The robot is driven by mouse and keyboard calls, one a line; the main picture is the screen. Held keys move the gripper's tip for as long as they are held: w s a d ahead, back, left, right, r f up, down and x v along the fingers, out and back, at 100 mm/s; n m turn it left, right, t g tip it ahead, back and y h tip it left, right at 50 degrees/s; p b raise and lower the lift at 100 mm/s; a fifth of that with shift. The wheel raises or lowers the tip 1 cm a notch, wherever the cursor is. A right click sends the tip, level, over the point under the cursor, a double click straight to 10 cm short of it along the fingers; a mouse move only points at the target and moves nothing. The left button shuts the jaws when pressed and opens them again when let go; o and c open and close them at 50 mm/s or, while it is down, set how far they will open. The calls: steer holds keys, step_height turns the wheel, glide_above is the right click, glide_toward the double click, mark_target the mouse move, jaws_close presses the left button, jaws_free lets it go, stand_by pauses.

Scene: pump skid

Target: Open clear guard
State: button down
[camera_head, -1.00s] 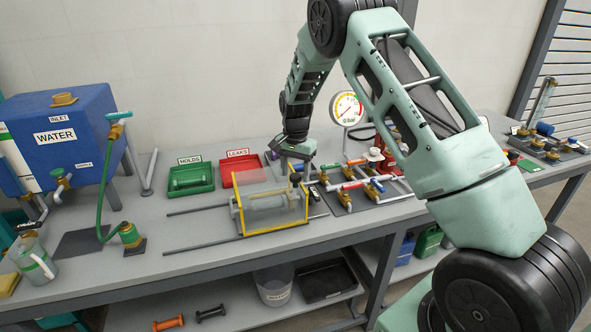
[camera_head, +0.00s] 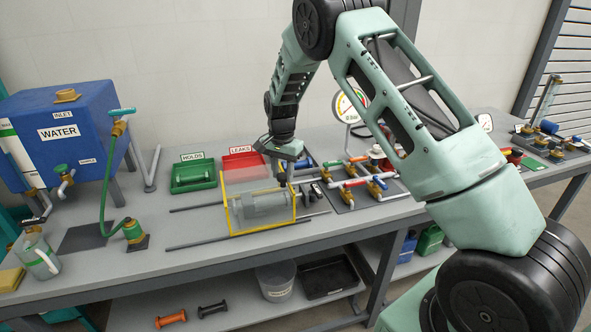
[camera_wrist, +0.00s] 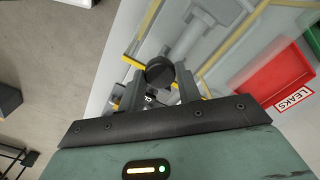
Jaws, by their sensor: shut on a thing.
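The clear guard (camera_head: 235,219) is a see-through box with yellow edges, standing on the bench in the head view, with a grey cylinder (camera_head: 262,204) showing through it. My gripper (camera_head: 281,177) is at the guard's right end. In the wrist view my gripper (camera_wrist: 161,82) is shut on a round black knob (camera_wrist: 160,71), which appears to belong to the guard. Yellow edges of the clear guard (camera_wrist: 232,48) show beside it there. The knob is hard to make out in the head view.
Two grey rails (camera_head: 238,235) run along the bench past the guard. A green tray (camera_head: 193,187) and a red tray (camera_head: 243,175) lie behind it. Valves and pipes on a dark plate (camera_head: 345,203) stand to the right.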

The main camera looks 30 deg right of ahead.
steer(key=w+a, duration=0.1)
steer(key=a, duration=0.4)
steer(key=w+a, duration=0.2)
steer(key=a, duration=0.4)
steer(key=w+a, duration=0.1)
steer(key=a, duration=0.4)
steer(key=shift+w+a, duration=0.35)
steer(key=shift+w, duration=0.05)
steer(key=c, duration=1)
jaws_free()
steer(key=shift+o, duration=0.2)
steer(key=shift+r, duration=0.1)
step_height(320, 180, up, 17)
steer(key=b, duration=0.3)
steer(key=shift+r, duration=0.15)
